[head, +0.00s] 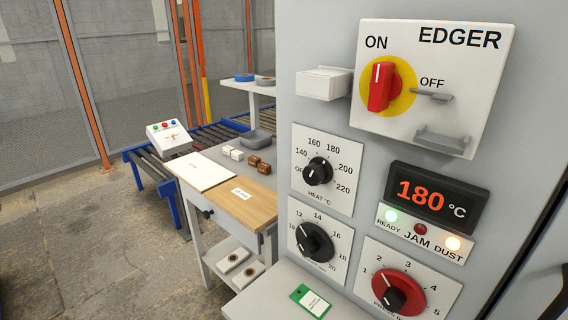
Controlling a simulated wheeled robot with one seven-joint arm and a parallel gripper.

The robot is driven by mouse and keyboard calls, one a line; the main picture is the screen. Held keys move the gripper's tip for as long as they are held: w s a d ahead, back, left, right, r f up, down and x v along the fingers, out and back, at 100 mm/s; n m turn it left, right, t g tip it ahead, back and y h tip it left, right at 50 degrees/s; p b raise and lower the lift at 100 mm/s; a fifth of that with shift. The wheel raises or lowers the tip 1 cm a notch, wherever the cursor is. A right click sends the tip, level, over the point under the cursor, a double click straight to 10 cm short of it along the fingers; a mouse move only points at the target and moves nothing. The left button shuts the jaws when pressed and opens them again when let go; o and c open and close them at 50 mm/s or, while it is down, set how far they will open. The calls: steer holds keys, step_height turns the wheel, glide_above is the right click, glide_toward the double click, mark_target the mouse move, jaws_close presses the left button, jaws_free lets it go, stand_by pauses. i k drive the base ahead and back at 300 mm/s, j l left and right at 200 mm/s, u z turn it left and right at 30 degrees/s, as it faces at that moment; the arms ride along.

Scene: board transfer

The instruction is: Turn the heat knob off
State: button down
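The heat knob (318,172) is a black round knob on a white dial plate (342,201) marked HEAT °C. The plate has numbers from 140 to 220 around the knob, and an OFF label at the left that the knob partly covers. A small pale mark shows on the knob's face, but I cannot tell for sure which label it points to. The display (432,198) to the right reads 180 °C in orange. My gripper is not in view, and nothing is seen touching the knob.
Above is a red EDGER switch (380,87) on yellow, with a grey hasp beside it. Below are another black dial (315,242) and a red dial (397,292). A white box (324,83) juts out above the heat plate. A green tag (311,301) lies on the ledge below.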

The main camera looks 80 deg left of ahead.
mark_target(318, 169)
steer(key=k+l+u, duration=0.1)
steer(key=u, duration=2)
